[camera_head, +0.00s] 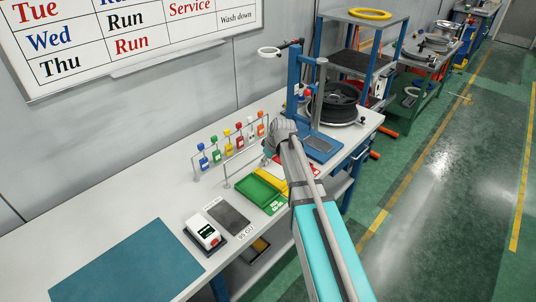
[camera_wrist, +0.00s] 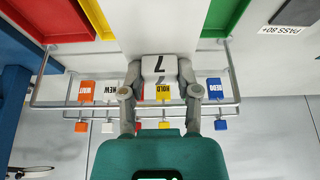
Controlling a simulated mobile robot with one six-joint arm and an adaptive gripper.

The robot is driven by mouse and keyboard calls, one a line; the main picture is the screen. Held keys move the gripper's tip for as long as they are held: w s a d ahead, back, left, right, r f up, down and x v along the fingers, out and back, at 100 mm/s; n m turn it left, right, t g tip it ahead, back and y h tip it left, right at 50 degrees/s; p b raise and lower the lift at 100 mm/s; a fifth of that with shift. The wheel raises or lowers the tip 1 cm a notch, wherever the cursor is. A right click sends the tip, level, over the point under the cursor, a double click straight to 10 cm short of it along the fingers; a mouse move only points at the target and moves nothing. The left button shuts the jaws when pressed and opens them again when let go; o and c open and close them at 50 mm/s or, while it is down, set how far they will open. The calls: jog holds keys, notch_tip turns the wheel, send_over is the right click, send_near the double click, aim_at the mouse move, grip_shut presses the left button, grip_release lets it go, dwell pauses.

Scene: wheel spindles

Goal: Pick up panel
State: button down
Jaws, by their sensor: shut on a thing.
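A small white panel (camera_wrist: 159,66) marked with a black 7 sits between the fingers of my gripper (camera_wrist: 159,78) in the wrist view. Both grey fingers are closed against its sides. In the head view my gripper (camera_head: 281,138) is over the bench, near the foot of the blue stand. I cannot make out the panel there.
A wire rack (camera_head: 203,164) of coloured tags stands left of my gripper. A green tray (camera_head: 256,193), a white handheld device (camera_head: 204,232) and a dark pad (camera_head: 229,216) are on the bench. The front left holds a blue mat (camera_head: 130,266).

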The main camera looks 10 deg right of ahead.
jog(key=s+a+r+p, duration=0.2)
jog(key=s+r, duration=0.1)
jog(key=s, duration=0.4)
jog(key=shift+s+r+p, duration=0.2)
jog(key=shift+s+p, duration=0.15)
jog(key=shift+f+b, duration=0.6)
dwell(0.4)
